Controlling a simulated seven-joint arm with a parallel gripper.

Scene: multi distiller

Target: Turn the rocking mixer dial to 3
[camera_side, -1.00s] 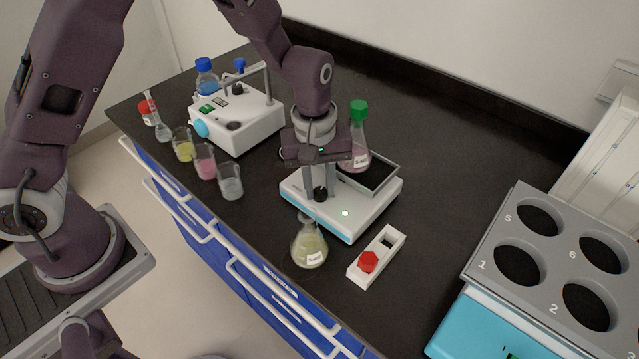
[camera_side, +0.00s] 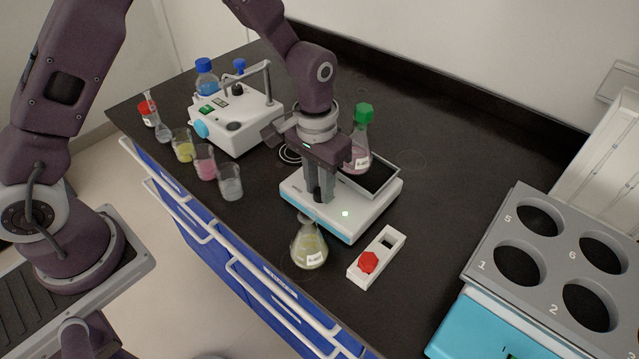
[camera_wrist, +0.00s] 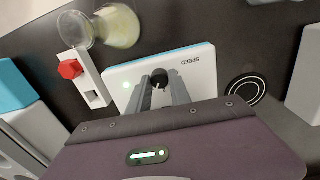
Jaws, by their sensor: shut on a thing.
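The rocking mixer (camera_side: 346,229) is a white box with a blue front strip, a lit green light and a tray on top. It stands in the middle of the bench. Its black dial (camera_wrist: 158,76) shows in the wrist view between my fingertips, beside the word SPEED. My gripper (camera_side: 321,198) points down over the left part of the mixer, and it also shows in the wrist view (camera_wrist: 159,84). Its fingers are shut on the dial. In the side view the fingers hide most of the dial. I cannot read the dial's setting.
A flask of yellowish liquid (camera_side: 309,246) stands before the mixer, with a white holder with a red knob (camera_side: 368,262) to its right. A green-capped flask (camera_side: 359,152) stands close behind my gripper. Beakers (camera_side: 230,183) and a white device (camera_side: 236,125) are left. The rack (camera_side: 545,235) is right.

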